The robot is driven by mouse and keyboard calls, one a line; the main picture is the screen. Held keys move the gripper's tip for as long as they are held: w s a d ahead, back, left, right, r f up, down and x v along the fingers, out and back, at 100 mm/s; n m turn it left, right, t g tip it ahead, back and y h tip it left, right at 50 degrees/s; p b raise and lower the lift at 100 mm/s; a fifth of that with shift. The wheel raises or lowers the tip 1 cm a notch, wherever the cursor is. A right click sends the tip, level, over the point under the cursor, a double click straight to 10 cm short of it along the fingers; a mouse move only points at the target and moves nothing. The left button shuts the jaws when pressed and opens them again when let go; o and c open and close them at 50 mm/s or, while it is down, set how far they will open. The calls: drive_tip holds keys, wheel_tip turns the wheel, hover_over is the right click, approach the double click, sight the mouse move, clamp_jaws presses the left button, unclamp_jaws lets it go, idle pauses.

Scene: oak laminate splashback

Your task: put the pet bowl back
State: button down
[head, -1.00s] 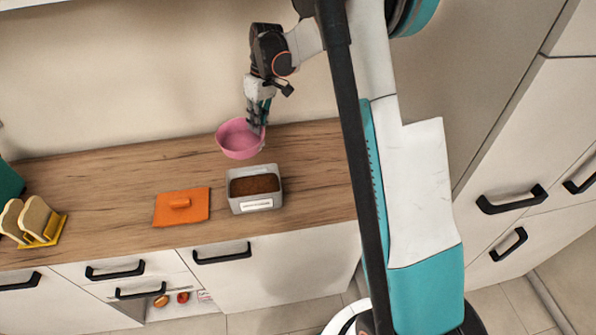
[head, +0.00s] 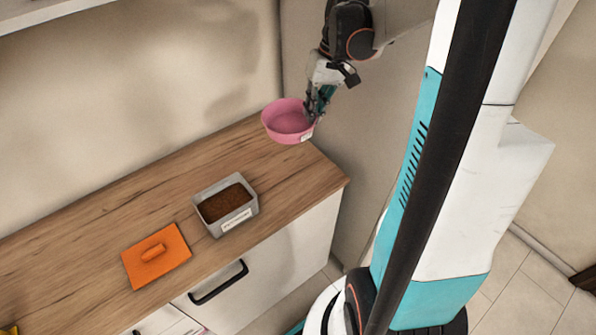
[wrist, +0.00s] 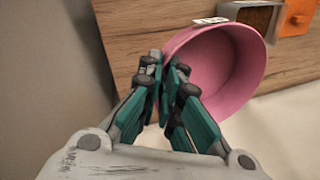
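The pink pet bowl (head: 288,120) is at the far right end of the wooden counter in the head view, and looks empty. My gripper (head: 312,112) is shut on the bowl's right rim and seems to hold it above the counter. In the wrist view the bowl (wrist: 232,70) is tilted in the picture, with its rim between the fingers of my gripper (wrist: 165,82). A small white label shows on the bowl's side. Its underside is hidden.
A grey container (head: 240,216) of brown granules stands on the counter (head: 295,172), with an orange lid (head: 172,268) with a handle to its left. A wall is behind the counter and a tall pale panel to the right. A drawer handle (head: 219,283) sticks out below.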

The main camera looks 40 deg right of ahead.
wheel_tip(320, 180, down, 20)
drive_tip(key=b, duration=0.6)
drive_tip(key=shift+r, duration=0.2)
drive_tip(key=c, duration=1.8)
unclamp_jaws()
drive_tip(key=p+v, duration=0.3)
drive_tip(key=v, duration=0.9)
drive_tip(key=shift+p, duration=0.4)
